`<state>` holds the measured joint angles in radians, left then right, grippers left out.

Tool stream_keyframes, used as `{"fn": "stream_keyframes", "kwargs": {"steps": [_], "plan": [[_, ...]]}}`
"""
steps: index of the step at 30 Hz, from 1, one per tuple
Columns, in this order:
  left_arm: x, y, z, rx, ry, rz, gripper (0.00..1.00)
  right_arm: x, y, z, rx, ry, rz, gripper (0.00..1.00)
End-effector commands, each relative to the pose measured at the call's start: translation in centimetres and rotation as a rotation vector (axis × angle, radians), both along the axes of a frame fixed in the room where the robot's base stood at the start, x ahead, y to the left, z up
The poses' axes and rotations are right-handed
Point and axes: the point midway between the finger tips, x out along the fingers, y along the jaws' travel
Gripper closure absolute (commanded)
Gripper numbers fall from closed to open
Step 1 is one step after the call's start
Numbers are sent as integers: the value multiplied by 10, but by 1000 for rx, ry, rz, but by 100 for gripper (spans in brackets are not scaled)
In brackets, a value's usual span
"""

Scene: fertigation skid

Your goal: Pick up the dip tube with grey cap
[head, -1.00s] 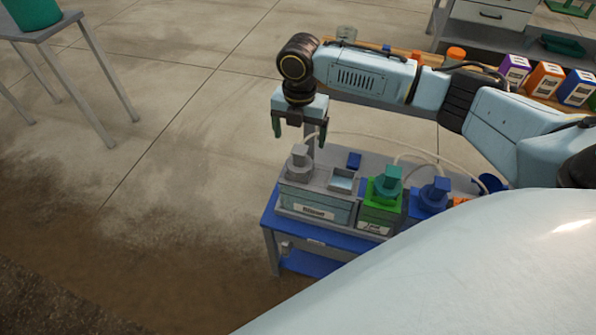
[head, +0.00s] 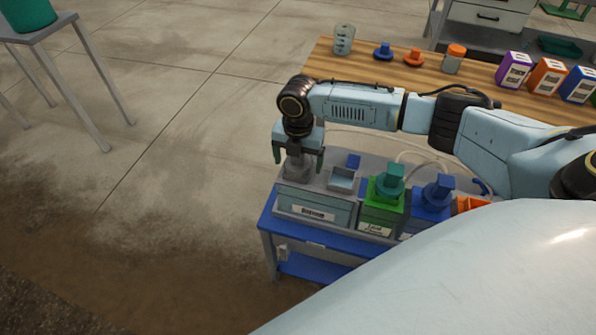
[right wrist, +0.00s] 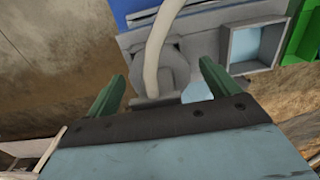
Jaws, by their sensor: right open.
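The dip tube with grey cap (head: 299,168) stands at the left end of the skid, its cap on top of the grey-blue tank (head: 315,207). The tube below the cap is hidden. My right gripper (head: 298,158) is open, with its fingers pointing down on either side of the grey cap. In the right wrist view the grey cap (right wrist: 178,76) lies between and just beyond the open fingers (right wrist: 162,74), and a pale hose (right wrist: 157,48) passes over it. I cannot tell whether the fingers touch it. My left gripper is not in view.
A green tank with a teal cap (head: 390,178) and a blue tank with a blue cap (head: 437,190) stand to the right. An open square box (head: 342,180) sits beside the grey cap. Behind is a wooden bench (head: 400,75) with bottles and cartons.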

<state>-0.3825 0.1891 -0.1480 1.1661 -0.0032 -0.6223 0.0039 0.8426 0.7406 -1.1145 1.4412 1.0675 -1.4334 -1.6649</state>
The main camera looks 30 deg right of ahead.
Motion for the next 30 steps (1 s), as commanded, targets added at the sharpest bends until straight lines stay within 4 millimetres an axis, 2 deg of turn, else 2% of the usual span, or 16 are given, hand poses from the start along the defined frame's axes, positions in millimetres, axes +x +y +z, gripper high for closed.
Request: {"fn": "stream_keyframes", "kwargs": {"steps": [7,8,20,30], "plan": [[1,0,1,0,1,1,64,0,0,-1,0,0,0,13],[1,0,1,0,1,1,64,0,0,-1,0,0,0,15],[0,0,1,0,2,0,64,0,0,0,0,0,0,67],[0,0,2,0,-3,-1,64,1,0,5,0,-1,-1,67]]}}
